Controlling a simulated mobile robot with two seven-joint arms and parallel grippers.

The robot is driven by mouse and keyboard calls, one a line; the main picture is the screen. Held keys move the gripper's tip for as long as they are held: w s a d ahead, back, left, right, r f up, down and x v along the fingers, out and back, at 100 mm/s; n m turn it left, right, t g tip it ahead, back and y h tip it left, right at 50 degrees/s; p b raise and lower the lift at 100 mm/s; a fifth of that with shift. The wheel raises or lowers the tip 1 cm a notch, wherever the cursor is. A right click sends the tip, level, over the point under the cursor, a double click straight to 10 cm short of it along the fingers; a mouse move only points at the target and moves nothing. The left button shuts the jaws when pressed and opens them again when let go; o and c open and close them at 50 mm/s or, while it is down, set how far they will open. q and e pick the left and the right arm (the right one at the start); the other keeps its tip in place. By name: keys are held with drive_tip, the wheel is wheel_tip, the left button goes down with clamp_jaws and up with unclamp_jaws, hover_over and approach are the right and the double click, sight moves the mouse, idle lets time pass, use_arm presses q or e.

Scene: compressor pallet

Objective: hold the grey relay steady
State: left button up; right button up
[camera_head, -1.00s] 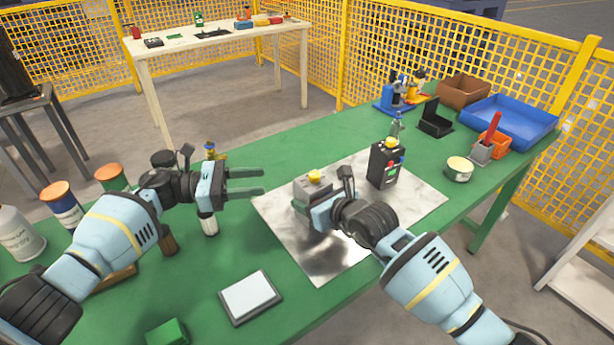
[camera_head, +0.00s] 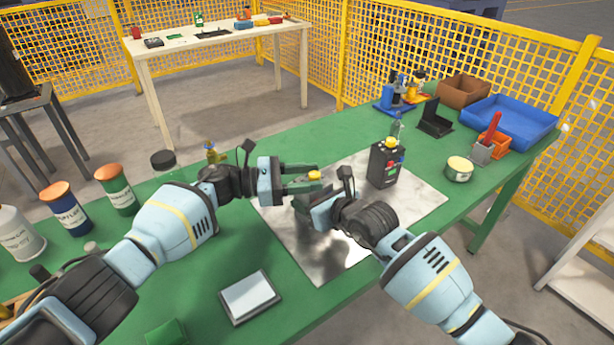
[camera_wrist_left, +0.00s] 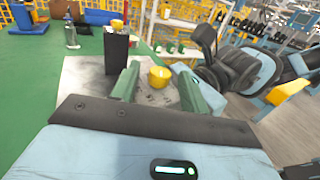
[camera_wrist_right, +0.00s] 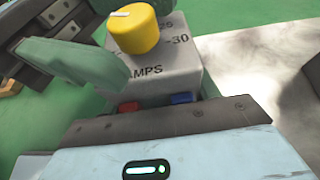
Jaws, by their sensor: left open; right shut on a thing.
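The grey relay is a small grey block with a yellow knob (camera_head: 314,175) on top. It stands on the metal plate (camera_head: 340,250), its body mostly hidden by my grippers in the head view. In the right wrist view the relay's grey body (camera_wrist_right: 160,82) shows amp markings, with red and blue parts low on its face. My right gripper (camera_head: 308,206) is shut on the relay. My left gripper (camera_head: 318,179) is open at the relay from the left. In the left wrist view the yellow knob (camera_wrist_left: 160,77) appears between its two fingers; no contact can be made out.
A black box (camera_head: 384,166) with a yellow button stands behind on the plate. A tin (camera_head: 459,169), a blue tray (camera_head: 512,122) and a brown bin (camera_head: 463,90) are at right. Orange-lidded cans (camera_head: 116,190) stand at left. A white-topped pad (camera_head: 249,296) lies in front.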

use_arm(q)
drive_tip(key=shift+c, duration=0.5)
clamp_jaws()
drive_tip(key=shift+w, duration=0.1)
drive_tip(key=shift+w, duration=0.1)
drive_tip(key=shift+w+a+m+g, duration=0.1)
drive_tip(key=shift+w+m+g, duration=0.15)
drive_tip(key=shift+g, duration=0.25)
drive_tip(key=shift+m+g, duration=0.25)
drive_tip(key=shift+g, duration=0.05)
drive_tip(key=shift+s+m+g, duration=0.3)
drive_tip(key=shift+s+g, duration=0.05)
drive_tip(key=shift+g, duration=0.05)
drive_tip(key=shift+o, duration=0.5)
unclamp_jaws()
